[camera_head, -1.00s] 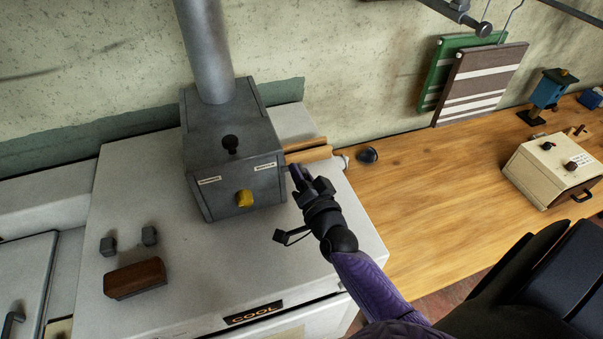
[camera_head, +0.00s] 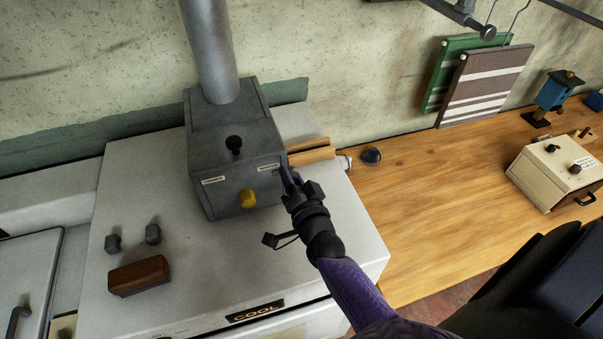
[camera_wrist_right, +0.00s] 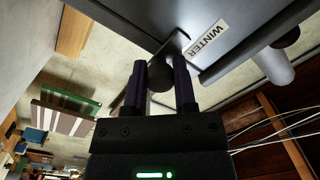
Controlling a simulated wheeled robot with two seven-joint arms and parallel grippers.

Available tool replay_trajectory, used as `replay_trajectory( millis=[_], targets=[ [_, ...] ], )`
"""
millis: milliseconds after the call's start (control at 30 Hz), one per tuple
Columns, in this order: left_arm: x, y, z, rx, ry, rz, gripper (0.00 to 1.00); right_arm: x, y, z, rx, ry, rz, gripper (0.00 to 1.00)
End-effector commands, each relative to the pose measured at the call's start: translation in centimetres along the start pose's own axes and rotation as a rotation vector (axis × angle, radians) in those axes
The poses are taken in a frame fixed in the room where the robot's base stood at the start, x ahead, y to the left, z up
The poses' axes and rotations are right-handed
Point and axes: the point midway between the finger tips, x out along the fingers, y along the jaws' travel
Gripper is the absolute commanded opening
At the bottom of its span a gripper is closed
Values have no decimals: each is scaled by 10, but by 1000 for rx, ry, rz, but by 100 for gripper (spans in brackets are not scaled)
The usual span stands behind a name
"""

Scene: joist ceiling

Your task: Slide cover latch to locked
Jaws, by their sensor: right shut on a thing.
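A dark grey metal box (camera_head: 232,125) with a flue pipe (camera_head: 208,45) stands on a white cabinet. Its front bears a yellow knob (camera_head: 248,198) and two small labels, left (camera_head: 213,181) and right (camera_head: 268,167); a black knob (camera_head: 234,144) sits above them. My right gripper (camera_head: 288,178) is at the box's right front edge, beside the right label. In the right wrist view the fingers (camera_wrist_right: 162,88) are shut on a dark round knob (camera_wrist_right: 157,72), beside the label reading WINTER (camera_wrist_right: 207,40). Which part is the cover latch I cannot tell. My left gripper is not seen.
The white cabinet (camera_head: 205,250) carries a brown block (camera_head: 139,276) and two small grey blocks on the left. Wooden bars (camera_head: 312,152) lie right of the grey box. A cream box (camera_head: 550,175) stands on the wooden bench (camera_head: 420,200), whose middle is mostly clear.

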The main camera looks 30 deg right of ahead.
Motion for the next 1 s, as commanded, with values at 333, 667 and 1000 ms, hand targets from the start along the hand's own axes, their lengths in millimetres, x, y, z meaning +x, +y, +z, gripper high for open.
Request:
replay_trajectory(
  millis=[333, 667, 1000],
  targets=[
    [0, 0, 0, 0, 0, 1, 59, 0, -1, 2, 2, -5, -2, 70],
    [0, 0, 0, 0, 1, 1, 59, -5, 0, 2, 1, -5, -1, 70],
    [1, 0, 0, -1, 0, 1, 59, -76, 1, 2, 1, -8, 0, 70]
  ],
)
